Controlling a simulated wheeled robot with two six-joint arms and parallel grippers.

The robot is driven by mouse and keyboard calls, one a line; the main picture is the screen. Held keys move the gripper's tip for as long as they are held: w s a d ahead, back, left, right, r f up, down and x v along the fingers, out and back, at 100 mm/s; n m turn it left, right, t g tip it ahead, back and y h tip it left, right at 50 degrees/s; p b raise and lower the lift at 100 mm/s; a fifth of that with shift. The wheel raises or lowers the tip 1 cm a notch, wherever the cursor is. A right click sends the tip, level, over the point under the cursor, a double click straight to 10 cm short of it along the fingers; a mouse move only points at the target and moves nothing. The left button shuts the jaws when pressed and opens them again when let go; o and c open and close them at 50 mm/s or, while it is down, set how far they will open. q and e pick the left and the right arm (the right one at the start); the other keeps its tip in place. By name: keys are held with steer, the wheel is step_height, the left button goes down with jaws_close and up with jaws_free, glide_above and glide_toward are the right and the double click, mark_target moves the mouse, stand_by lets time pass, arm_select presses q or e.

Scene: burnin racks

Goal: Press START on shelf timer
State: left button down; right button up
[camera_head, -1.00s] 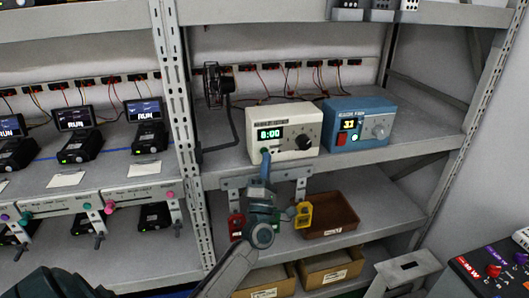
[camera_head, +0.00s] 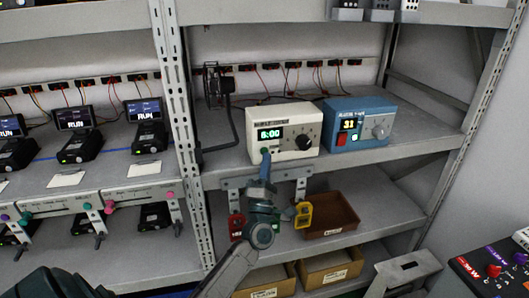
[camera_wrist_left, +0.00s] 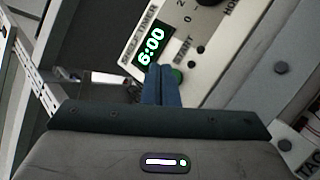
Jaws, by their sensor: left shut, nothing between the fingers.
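The shelf timer (camera_head: 256,130) is a cream box with a lit green display and a black knob, standing on the middle shelf. In the left wrist view the timer's display (camera_wrist_left: 151,47) reads 6:00. The green START button (camera_wrist_left: 178,75) shows beside my fingertips, partly hidden by them. My left gripper (camera_head: 265,160) is shut and empty, its blue fingers pointing up at the timer's lower left front. It also shows in the left wrist view (camera_wrist_left: 160,72), right at the button. I cannot tell whether the tips touch it. My right gripper is not in view.
A blue timer-like box (camera_head: 357,124) with a red button stands just right of the shelf timer. Red and yellow tags hang below the shelf edge, near my left wrist. A brown tray (camera_head: 345,229) sits on the shelf below. A metal upright (camera_head: 184,130) stands to the left.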

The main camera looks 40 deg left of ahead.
arm_select(q)
steer(key=shift+w+a, duration=0.15)
stand_by(0.5)
steer(key=shift+w+a, duration=0.15)
steer(key=shift+a, duration=0.05)
steer(key=shift+w+a, duration=0.25)
steer(key=shift+a, duration=0.05)
stand_by(0.8)
steer(key=shift+d, duration=0.1)
steer(key=shift+s+d, duration=0.55)
stand_by(0.3)
steer(key=shift+s+d, duration=1.6)
steer(key=shift+d, duration=0.3)
